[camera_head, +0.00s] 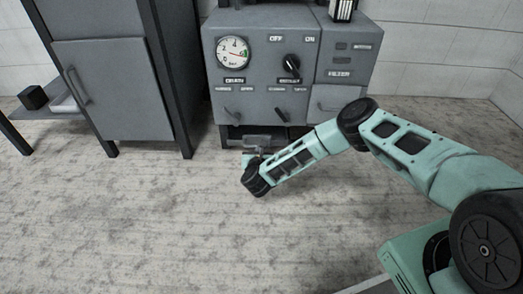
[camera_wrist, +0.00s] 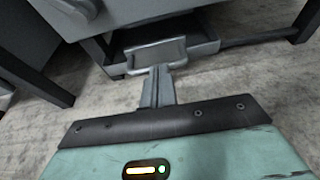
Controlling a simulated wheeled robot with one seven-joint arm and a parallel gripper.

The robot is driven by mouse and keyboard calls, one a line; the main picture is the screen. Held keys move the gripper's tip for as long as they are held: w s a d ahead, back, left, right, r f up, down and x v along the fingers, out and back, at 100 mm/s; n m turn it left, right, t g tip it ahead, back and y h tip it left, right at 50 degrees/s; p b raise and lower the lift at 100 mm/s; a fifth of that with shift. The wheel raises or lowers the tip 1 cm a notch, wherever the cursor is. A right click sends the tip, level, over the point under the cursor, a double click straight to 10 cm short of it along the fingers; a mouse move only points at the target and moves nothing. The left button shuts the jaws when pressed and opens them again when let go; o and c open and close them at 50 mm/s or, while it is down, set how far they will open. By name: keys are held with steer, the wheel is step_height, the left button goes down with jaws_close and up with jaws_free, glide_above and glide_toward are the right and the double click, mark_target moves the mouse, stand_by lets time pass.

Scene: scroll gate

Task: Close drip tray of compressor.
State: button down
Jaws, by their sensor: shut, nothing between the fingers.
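The compressor (camera_head: 260,78) is a grey cabinet with a gauge, a dark knob and levers on its front. Its drip tray (camera_head: 258,141) is low under the cabinet, partly hidden behind my arm in the head view. In the wrist view the drip tray (camera_wrist: 200,42) is a shallow grey tray standing out from below the cabinet, with a raised handle plate (camera_wrist: 157,55) at its front. My gripper (camera_wrist: 158,72) is shut and empty, its fingertips at the handle plate's lower edge. I cannot tell whether they touch it. In the head view my gripper (camera_head: 256,158) is low, just in front of the tray.
A tall grey locker (camera_head: 105,85) on dark legs stands left of the compressor. A low shelf with a black box (camera_head: 33,97) is at the far left. Dark legs (camera_wrist: 40,70) flank the tray in the wrist view. The floor in front is clear.

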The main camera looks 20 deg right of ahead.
mark_target(259, 138)
steer(key=b+x, duration=0.4)
steer(key=x, duration=0.4)
steer(key=shift+b, duration=0.35)
steer(key=shift+w, duration=0.2)
